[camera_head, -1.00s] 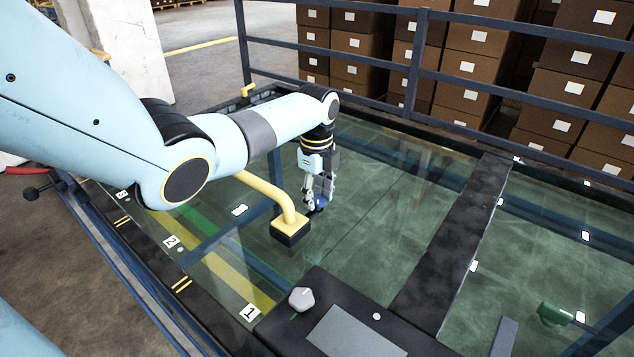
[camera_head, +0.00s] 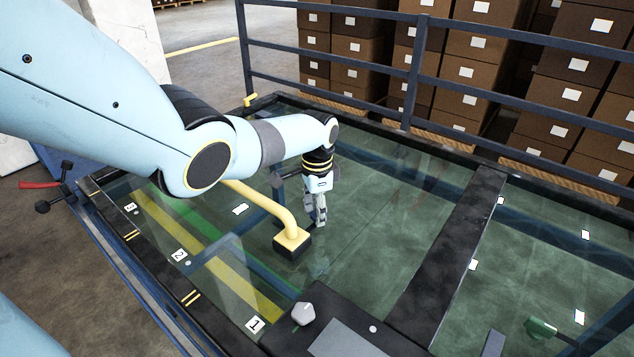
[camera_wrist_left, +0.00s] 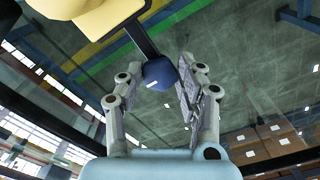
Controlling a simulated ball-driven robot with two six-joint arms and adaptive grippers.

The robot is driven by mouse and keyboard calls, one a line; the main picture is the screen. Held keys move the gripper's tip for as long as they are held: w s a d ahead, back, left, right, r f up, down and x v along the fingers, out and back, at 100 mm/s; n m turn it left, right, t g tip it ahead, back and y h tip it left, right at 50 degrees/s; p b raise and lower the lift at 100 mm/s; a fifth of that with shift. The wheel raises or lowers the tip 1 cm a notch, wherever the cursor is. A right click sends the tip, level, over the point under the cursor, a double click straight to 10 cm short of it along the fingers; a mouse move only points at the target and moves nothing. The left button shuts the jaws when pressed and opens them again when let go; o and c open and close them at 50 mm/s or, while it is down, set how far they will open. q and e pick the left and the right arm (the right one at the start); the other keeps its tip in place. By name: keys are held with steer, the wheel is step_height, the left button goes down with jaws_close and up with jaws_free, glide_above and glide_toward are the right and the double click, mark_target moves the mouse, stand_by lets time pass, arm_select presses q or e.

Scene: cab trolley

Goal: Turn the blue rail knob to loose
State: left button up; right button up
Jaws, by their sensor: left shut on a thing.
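The blue rail knob (camera_wrist_left: 158,74) shows in the left wrist view between the fingertips of my left gripper (camera_wrist_left: 165,75). It has a small white mark and sits at the end of a dark bar. My left gripper is shut on it. In the head view my left gripper (camera_head: 319,217) points down over the glass top, just right of a yellow bent handle (camera_head: 290,225) on a black block. The fingers hide the knob there. My right gripper is not in view.
A pale grey knob (camera_head: 303,313) stands on the black panel in front. A green knob (camera_head: 540,328) is at the lower right. A blue rail (camera_head: 420,75) runs behind, with stacked brown boxes (camera_head: 475,70) beyond. A red-handled lever (camera_head: 40,185) is at the left edge.

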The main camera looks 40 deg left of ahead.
arm_select(q)
steer(key=n+p, duration=0.1)
steer(key=n, duration=0.5)
steer(key=shift+r, duration=0.1)
steer(key=n+p, duration=0.1)
steer(key=n, duration=0.5)
steer(key=shift+d, duration=0.15)
stand_by(0.5)
steer(key=o, duration=1.1)
steer(key=shift+o, duration=0.2)
step_height(320, 180, up, 12)
